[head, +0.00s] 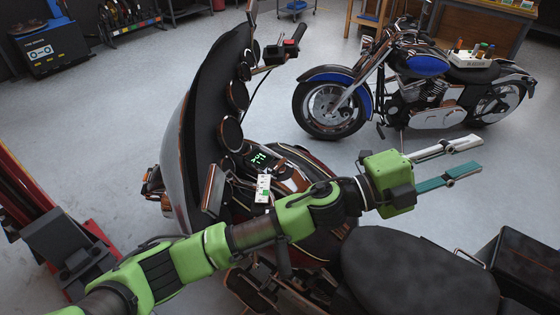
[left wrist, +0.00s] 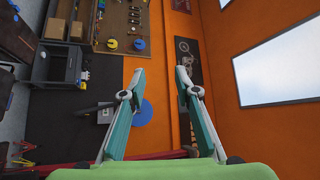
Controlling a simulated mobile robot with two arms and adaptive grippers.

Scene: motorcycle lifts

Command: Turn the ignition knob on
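A large touring motorcycle with a dark fairing (head: 207,120) stands in the middle of the head view. Its dash has round gauges, a green-lit display (head: 258,159) and a white tag with green marks (head: 263,188). I cannot pick out the ignition knob; it is too small or hidden near the dash and my arm. My left arm crosses in front of the tank. My left gripper (head: 478,157) is open and empty, to the right of the dash, above the floor beyond the seat. The left wrist view shows its two fingers apart (left wrist: 160,74). My right gripper is not in view.
The black seat (head: 415,275) lies below my left gripper. A handlebar grip (head: 296,36) sticks up behind the dash. A blue motorcycle (head: 415,85) stands behind, with clear floor between. A red lift part (head: 45,205) is at left. The wrist view faces an orange wall (left wrist: 225,130).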

